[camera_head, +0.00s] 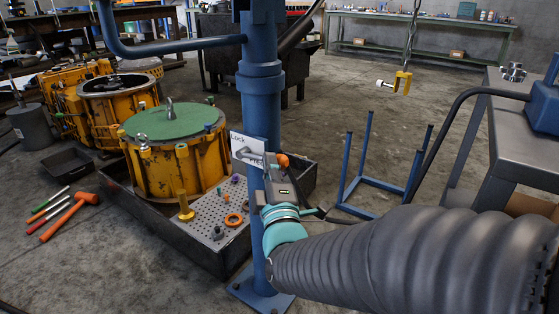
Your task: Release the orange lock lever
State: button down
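The orange knob of the lock lever (283,160) shows on the blue post, beside a white sign (240,149) that reads "Lock" with a second, partly covered word. A grey metal part (250,155) lies across the sign; I cannot tell whether it belongs to the lever or its bracket. My gripper (276,174) is at the end of my arm, in front of the post and just below the orange knob in the picture. Its fingers are small and partly merge with the lever parts, so neither contact nor opening is clear.
The blue post (261,105) stands on a floor plate. A yellow transmission housing with a green top (173,122) sits in a dark tray (163,217) to the left. A chain hook (402,82) hangs at the right. A blue frame (345,190) and a grey bench (525,150) stand right.

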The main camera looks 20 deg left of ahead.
jog(key=shift+w+d+f, duration=0.2)
jog(key=shift+d+f, duration=0.05)
jog(key=shift+f, duration=0.2)
notch_tip(320, 180, up, 5)
jog(key=s+p, duration=0.2)
jog(key=s+a+f+b, duration=0.1)
jog(key=s+a+f, duration=0.1)
jog(key=s+f, duration=0.5)
jog(key=shift+f, duration=0.4)
jog(key=shift+a, duration=0.15)
